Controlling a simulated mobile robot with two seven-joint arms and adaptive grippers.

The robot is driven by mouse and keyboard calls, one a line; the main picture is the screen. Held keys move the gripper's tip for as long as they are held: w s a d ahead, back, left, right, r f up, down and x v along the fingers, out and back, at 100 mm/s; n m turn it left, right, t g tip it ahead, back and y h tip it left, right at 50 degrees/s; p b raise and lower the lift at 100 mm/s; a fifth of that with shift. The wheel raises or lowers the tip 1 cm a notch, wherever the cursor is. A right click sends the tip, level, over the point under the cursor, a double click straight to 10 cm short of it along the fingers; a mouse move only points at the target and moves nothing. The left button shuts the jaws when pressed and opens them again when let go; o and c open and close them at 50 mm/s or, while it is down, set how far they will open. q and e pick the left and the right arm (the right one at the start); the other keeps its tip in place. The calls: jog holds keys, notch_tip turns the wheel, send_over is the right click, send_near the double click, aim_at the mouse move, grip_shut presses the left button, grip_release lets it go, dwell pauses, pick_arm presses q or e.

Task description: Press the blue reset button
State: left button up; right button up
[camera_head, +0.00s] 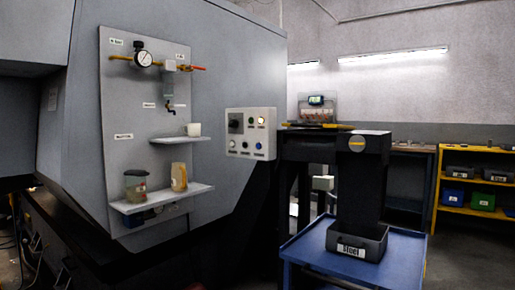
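The blue reset button (258,146) is a small round button at the lower right of a light grey control panel (239,134). The panel is fixed to the grey machine wall near the middle of the head view. A dark rotary switch (235,122) is at the panel's upper left. A yellowish lit lamp (261,120) is at the upper right. A white and a dark button sit to the left of the blue one. Neither of my grippers shows in this view. Nothing covers the blue button.
Left of the panel, a board carries a pressure gauge (144,60) and two shelves; the lower shelf (160,199) holds two containers. Right of the panel stand a black column (358,190) and a blue cart (318,262) with a dark labelled bin (357,244). A yellow rack (437,190) is at far right.

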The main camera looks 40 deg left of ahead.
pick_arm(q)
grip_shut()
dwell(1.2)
